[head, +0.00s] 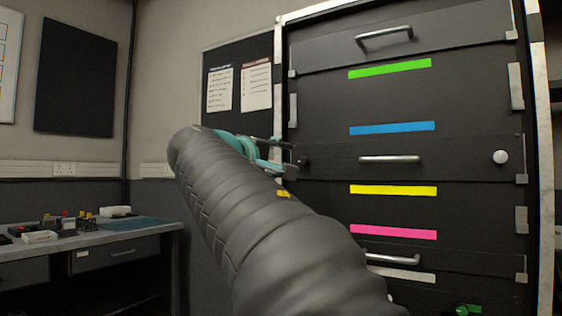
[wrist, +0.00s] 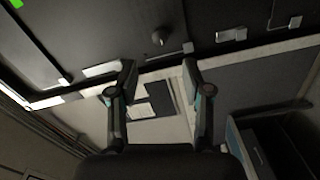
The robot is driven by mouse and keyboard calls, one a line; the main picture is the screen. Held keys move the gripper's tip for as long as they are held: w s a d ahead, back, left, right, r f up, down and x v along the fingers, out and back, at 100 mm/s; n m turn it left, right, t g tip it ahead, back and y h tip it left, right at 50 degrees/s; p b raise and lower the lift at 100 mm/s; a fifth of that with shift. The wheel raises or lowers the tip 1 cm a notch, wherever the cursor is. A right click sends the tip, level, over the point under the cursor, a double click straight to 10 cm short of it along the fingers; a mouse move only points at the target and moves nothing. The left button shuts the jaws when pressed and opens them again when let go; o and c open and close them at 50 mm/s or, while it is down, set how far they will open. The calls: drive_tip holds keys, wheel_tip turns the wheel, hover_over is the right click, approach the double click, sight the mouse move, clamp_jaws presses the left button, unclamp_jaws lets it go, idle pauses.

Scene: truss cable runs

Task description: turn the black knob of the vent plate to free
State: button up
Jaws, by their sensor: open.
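The vent plate (head: 450,158) is the dark middle panel of the black rack, with a silver bar handle (head: 389,159) at its centre. Its small black knob (head: 303,161) is at the plate's left end. It also shows in the wrist view (wrist: 158,38), above the gap between my fingers; I cannot read its turn position. A round white knob (head: 500,157) is at the plate's right end. My gripper (head: 287,158) is open and empty, just left of the black knob in the head view. In the wrist view my gripper (wrist: 158,75) has its fingers wide apart, not around the knob.
Green (head: 390,68), blue (head: 392,128), yellow (head: 393,190) and pink (head: 393,232) strips cross the rack. A pale metal frame (head: 545,200) edges it, with small clips along its sides. A workbench (head: 95,237) with small items stands at left. A notice board (head: 238,87) hangs behind my arm.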

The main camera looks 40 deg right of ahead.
drive_tip(key=shift+v, duration=1.75)
drive_tip(key=shift+w, duration=0.1)
drive_tip(key=w+a+f+y, duration=0.1)
drive_tip(key=a+f+y, duration=0.15)
drive_tip(key=f, duration=0.55)
drive_tip(key=w+a+f+n+y, duration=0.1)
drive_tip(key=a+f+y, duration=0.15)
drive_tip(key=f, duration=0.55)
drive_tip(key=w+a+f+y, duration=0.1)
drive_tip(key=a+f+y, duration=0.15)
drive_tip(key=f, duration=0.45)
drive_tip(key=s+a+f+m+y, duration=0.1)
drive_tip(key=s+a+f+y, duration=0.2)
drive_tip(key=s+f, duration=0.3)
drive_tip(key=s+a+f+g+y, duration=0.1)
drive_tip(key=s+a+f+y, duration=0.2)
drive_tip(key=f, duration=0.7)
drive_tip(key=s+a+f+m+y, duration=0.1)
drive_tip(key=s+a+f+y, duration=0.2)
drive_tip(key=s+a+f, duration=0.3)
drive_tip(key=s+f, duration=0.2)
drive_tip(key=s, duration=0.3)
drive_tip(key=shift+a+f+m+p, duration=0.2)
drive_tip(key=shift+f+m+p, duration=0.1)
